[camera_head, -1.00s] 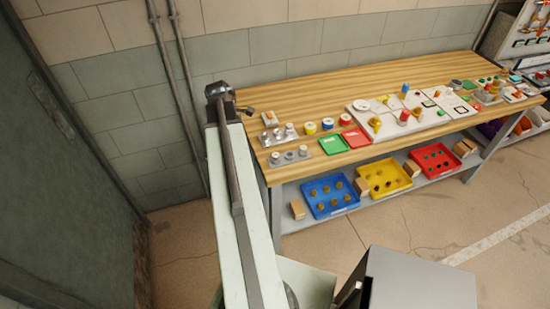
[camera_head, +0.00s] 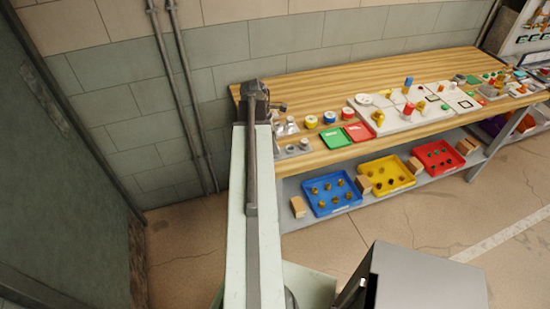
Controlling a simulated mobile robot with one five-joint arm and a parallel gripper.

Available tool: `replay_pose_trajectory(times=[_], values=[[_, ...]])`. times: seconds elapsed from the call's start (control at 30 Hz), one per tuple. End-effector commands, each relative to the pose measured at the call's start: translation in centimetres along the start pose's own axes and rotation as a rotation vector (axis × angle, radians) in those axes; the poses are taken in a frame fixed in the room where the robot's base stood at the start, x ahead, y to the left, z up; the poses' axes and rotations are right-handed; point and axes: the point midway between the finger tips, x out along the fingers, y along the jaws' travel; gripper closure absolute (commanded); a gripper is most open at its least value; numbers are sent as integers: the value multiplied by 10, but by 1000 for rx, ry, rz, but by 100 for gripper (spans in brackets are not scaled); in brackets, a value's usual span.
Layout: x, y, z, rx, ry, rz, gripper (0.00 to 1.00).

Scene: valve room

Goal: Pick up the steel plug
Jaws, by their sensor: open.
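My gripper (camera_head: 279,107) is at the end of my outstretched arm, over the left end of the wooden workbench. It is small in the picture and open, with nothing seen between its jaws. Small silver-grey metal pieces stand just in front of it, one group (camera_head: 290,121) near the jaws and another piece (camera_head: 304,144) nearer the bench's front edge. One of these may be the steel plug, but I cannot tell which. My arm hides part of this group on its left side.
The workbench (camera_head: 340,82) also holds tape-like rolls (camera_head: 311,121), a green tray (camera_head: 335,138), a red tray (camera_head: 359,132) and a white board (camera_head: 400,124) with coloured parts. Blue (camera_head: 332,207), yellow (camera_head: 402,181) and red (camera_head: 452,164) bins sit on the shelf below. The wall is close behind.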

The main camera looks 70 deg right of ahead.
Motion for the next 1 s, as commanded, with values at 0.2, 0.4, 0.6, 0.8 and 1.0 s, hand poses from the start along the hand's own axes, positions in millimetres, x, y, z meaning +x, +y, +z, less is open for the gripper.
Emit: replay_pose_trajectory(times=[0.2, 0.4, 0.6, 0.8, 1.0], values=[[25, 0, -1, 0, 0, 0, 44], [23, 0, 0, 1, 0, 0, 60], [23, 0, 0, 1, 0, 0, 100], [22, 0, 1, 1, 0, 0, 100], [7, 0, 5, 1, 0, 0, 100]])
